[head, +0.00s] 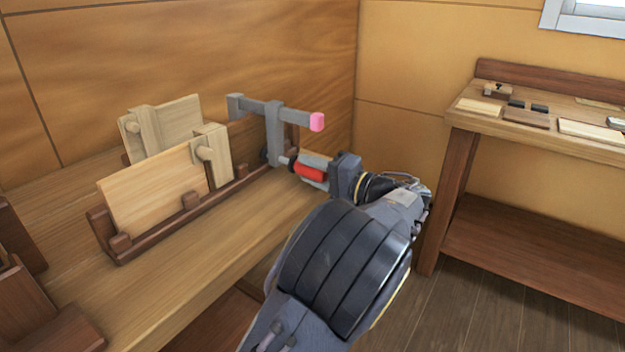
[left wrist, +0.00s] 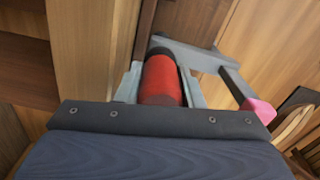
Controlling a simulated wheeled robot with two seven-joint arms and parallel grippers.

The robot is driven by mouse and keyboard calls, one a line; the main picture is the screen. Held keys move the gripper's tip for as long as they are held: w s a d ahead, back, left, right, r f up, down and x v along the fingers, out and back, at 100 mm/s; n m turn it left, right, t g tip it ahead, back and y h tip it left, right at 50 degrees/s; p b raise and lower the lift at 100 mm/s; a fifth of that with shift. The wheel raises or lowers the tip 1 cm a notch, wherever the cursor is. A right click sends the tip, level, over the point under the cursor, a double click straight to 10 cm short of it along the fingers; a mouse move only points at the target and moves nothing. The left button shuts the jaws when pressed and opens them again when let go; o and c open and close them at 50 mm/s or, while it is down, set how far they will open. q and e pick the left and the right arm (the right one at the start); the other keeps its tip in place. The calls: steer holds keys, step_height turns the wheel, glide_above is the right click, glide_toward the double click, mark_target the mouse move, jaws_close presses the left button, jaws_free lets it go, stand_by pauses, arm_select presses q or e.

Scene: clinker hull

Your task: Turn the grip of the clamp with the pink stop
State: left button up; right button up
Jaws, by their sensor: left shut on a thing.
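The clamp (head: 258,106) is grey, with a bar that ends in a pink stop (head: 317,122). It stands at the right end of the dark wooden rack on the bench. Its grip (head: 309,172) is red. My left gripper (head: 314,171) is shut on the red grip, with a finger on each side of it. In the left wrist view the red grip (left wrist: 160,80) lies between the two pale fingers, and the pink stop (left wrist: 258,110) shows at the right. The far end of the grip meets a dark collar. My right gripper is not in view.
Two light boards (head: 155,190) with wooden clamps stand in the dark rack (head: 190,212) left of the grey clamp. A second bench (head: 455,122) with small tools and blocks stands at the right. The bench top (head: 160,270) in front of the rack is clear.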

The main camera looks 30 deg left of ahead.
mark_target(326, 175)
arm_select(q)
steer(key=n+b, duration=0.4)
steer(key=n, duration=0.1)
steer(key=shift+f+b, duration=0.2)
steer(key=shift+b, duration=0.2)
steer(key=shift+a+r+n+b, duration=0.1)
steer(key=shift+r+n+b, duration=0.1)
steer(key=shift+n+b, duration=1)
steer(key=shift+r, duration=0.1)
steer(key=o, duration=1)
steer(key=shift+a, duration=0.1)
steer(key=d+p, duration=0.2)
steer(key=d, duration=0.5)
steer(key=shift+s, duration=0.2)
steer(key=shift+d, duration=0.45)
